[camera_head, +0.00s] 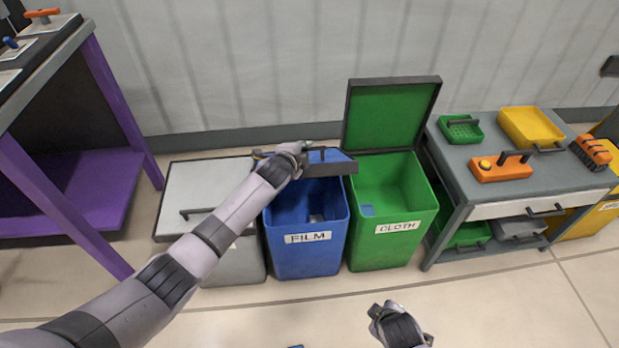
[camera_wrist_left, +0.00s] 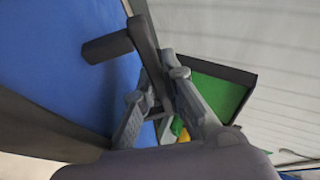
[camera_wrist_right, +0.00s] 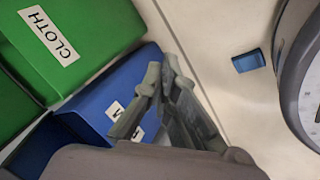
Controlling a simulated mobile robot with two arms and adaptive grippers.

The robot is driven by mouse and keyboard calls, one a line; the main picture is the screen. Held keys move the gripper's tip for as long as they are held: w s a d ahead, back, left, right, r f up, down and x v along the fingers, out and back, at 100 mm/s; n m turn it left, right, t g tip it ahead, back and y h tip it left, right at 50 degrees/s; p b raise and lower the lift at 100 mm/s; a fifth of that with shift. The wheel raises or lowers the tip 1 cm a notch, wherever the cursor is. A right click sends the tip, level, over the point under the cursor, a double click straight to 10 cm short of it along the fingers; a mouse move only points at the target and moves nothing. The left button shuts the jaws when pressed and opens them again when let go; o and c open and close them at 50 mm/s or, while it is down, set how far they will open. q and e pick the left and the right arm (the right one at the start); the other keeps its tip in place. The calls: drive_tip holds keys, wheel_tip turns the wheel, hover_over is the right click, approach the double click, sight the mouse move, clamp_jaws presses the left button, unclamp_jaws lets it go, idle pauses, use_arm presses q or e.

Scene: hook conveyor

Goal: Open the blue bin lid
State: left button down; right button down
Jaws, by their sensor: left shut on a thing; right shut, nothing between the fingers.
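The blue bin (camera_head: 308,250) labelled FILM stands between a grey bin and a green one. Its blue lid (camera_head: 334,156) with a dark rim is partly raised and tilted, so the inside of the bin shows below its front edge. My left gripper (camera_head: 302,150) is at the lid; in the left wrist view the fingers (camera_wrist_left: 160,95) are shut on the lid's dark handle (camera_wrist_left: 108,46), beside the blue panel (camera_wrist_left: 60,60). My right gripper (camera_head: 402,326) is shut and empty, low in front of the bins; it also shows in the right wrist view (camera_wrist_right: 165,75).
The green bin (camera_head: 390,248) labelled CLOTH has its lid (camera_head: 392,112) standing open. The grey bin (camera_head: 205,190) is closed, with my left arm over it. A workbench (camera_head: 465,165) stands right, a purple table (camera_head: 95,190) left. A small blue object (camera_wrist_right: 248,61) lies on the floor.

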use_arm(q)
drive_tip(key=shift+r, duration=0.1)
use_arm(e)
drive_tip(key=w+a+r+n+t+y, duration=0.1)
drive_tip(key=w+a+r+n+t, duration=0.25)
drive_tip(key=w+a+n, duration=0.4)
drive_tip(key=w+a+r+n+t+y, duration=0.15)
drive_tip(key=w+a+r+n, duration=0.3)
drive_tip(key=n, duration=0.65)
drive_tip(key=w+a+r+n+t, duration=0.3)
drive_tip(key=w+a+r+n, duration=0.3)
drive_tip(key=n, duration=0.3)
drive_tip(key=w+a, duration=0.2)
drive_tip(key=w, duration=1)
drive_tip(key=shift+w+f, duration=0.25)
drive_tip(key=shift+f, duration=0.15)
drive_tip(key=shift+r, duration=0.1)
